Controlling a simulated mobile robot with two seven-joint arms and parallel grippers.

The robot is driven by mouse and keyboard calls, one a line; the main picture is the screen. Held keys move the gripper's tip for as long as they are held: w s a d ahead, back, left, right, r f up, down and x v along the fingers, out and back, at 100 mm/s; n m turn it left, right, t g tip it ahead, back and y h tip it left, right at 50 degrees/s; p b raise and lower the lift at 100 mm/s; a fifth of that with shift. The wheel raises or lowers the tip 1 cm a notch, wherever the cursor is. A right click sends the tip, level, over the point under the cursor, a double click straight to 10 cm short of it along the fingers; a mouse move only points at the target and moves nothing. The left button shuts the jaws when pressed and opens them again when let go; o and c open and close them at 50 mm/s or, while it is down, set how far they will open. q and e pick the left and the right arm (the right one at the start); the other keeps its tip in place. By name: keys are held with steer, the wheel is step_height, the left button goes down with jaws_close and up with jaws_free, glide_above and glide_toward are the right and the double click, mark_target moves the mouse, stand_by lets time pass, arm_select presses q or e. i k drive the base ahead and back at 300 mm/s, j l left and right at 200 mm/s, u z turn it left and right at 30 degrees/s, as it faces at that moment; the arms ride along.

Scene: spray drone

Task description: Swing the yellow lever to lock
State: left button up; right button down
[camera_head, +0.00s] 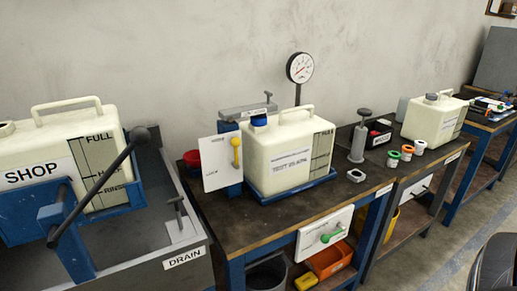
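The yellow lever (236,150) is on the face of a white panel (215,174) at the left end of the middle bench. It looks roughly upright, running up and down the panel. Small markings on the panel are too small to read. The panel stands beside a cream jug (287,160) with a blue cap. A grey bar (246,106) lies across above the panel and the cap. Neither of my grippers shows in the head view.
A green lever (331,236) sits on another white panel under the bench edge. At left, a large jug (60,150) rests in a blue cradle with a long black-knobbed handle (104,178). A grey pump (359,140) and small cups stand right of the middle jug.

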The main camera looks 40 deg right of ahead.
mark_target(235, 141)
steer(key=z, duration=1)
steer(key=i+l, duration=0.15)
steer(key=l, duration=0.25)
steer(key=i+l+z, duration=0.1)
steer(key=l, duration=0.3)
steer(key=i+l, duration=0.15)
steer(key=l, duration=0.25)
steer(key=i+l+z, duration=0.1)
steer(key=l, duration=0.3)
steer(key=i+l, duration=0.2)
steer(key=l, duration=0.15)
steer(key=z, duration=0.05)
